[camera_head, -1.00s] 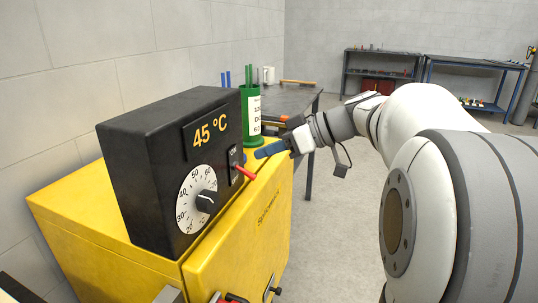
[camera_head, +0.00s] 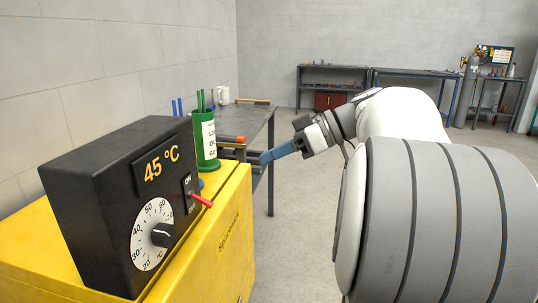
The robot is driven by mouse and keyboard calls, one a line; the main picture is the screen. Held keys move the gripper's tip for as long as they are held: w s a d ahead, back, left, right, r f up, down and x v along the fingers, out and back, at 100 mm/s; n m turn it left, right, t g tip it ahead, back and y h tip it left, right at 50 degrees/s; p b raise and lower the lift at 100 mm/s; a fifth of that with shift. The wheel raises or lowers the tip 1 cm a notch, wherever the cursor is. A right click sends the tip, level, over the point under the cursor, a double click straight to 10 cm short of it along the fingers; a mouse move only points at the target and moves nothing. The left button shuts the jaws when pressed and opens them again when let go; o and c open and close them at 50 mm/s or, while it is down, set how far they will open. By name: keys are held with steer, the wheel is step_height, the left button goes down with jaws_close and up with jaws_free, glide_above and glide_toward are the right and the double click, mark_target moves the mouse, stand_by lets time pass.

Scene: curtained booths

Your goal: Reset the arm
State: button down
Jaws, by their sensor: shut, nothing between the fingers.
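My gripper (camera_head: 268,157), with blue fingers, is shut and empty. It points left and hangs in the air to the right of the black control box (camera_head: 115,190), apart from it in the picture. My arm reaches in from the right edge, bent at the elbow. The box stands on a yellow cabinet (camera_head: 222,235). Its display reads 45 °C. A white dial (camera_head: 147,222) with a black knob and a red switch lever (camera_head: 202,201) are on its front.
A green container (camera_head: 206,152) with green rods stands behind the box. Beyond it is a grey table (camera_head: 247,118) with a white mug (camera_head: 223,95). Shelves (camera_head: 333,80) and a workbench (camera_head: 420,73) line the far wall. The floor (camera_head: 300,210) between is clear.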

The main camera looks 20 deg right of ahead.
steer(key=s+a+f+m+g+h+p, duration=0.1)
steer(key=s+a+f+m+h+p, duration=0.2)
steer(key=s+p, duration=0.4)
steer(key=s+a+f+m+g+h+p, duration=0.2)
steer(key=s+a+f+m+h+p, duration=0.2)
steer(key=s+a+m+h+p, duration=0.2)
steer(key=s+m+h+p, duration=0.1)
steer(key=h+p, duration=0.1)
steer(key=p, duration=0.1)
steer(key=shift+s+a+f+p, duration=0.15)
steer(key=shift+f+p, duration=0.15)
steer(key=shift+p, duration=0.1)
steer(key=c, duration=2.2)
jaws_free()
